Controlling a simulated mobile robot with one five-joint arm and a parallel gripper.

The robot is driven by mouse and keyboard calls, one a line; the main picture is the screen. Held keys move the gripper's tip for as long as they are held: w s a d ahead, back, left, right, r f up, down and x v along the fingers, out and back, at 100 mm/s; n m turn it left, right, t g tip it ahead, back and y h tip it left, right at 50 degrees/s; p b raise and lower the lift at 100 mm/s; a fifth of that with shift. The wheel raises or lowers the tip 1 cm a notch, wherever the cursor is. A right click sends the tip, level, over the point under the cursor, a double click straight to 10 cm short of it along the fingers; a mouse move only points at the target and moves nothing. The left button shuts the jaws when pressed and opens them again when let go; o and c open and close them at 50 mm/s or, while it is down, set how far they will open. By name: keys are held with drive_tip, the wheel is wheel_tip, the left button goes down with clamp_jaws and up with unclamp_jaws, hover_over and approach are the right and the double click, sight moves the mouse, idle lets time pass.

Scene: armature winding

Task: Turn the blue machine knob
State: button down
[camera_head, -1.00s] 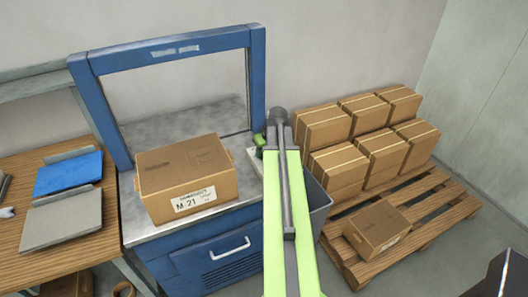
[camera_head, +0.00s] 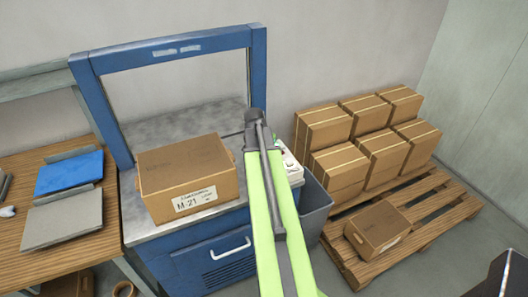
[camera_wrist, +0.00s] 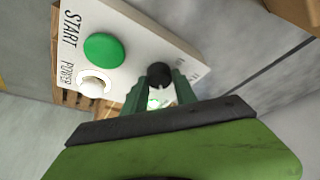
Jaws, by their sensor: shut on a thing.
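The blue machine (camera_head: 215,250) has a blue arch frame and a metal top. Its white control panel shows in part beside my green arm in the head view (camera_head: 291,168). In the wrist view the panel (camera_wrist: 135,45) carries a green START button (camera_wrist: 103,48), a white POWER control (camera_wrist: 94,84) and a round black knob (camera_wrist: 159,70). My gripper (camera_wrist: 160,88) is at the black knob, its green fingers shut on it. The fingers hide part of the knob and the panel below it. My gripper is hidden by my arm in the head view.
A carton marked M-21 (camera_head: 187,180) sits on the machine top. A grey bin (camera_head: 315,212) stands right of the machine. Several cartons (camera_head: 368,135) are stacked on a wooden pallet (camera_head: 425,222). A wooden table (camera_head: 95,215) with trays is at left.

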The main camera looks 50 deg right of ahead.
drive_tip(key=shift+m+g, duration=0.3)
drive_tip(key=shift+m, duration=0.5)
drive_tip(key=c, duration=1)
unclamp_jaws()
drive_tip(key=shift+r, duration=0.1)
drive_tip(key=p+v, duration=1.6)
drive_tip(key=v, duration=0.1)
drive_tip(key=shift+a, duration=0.15)
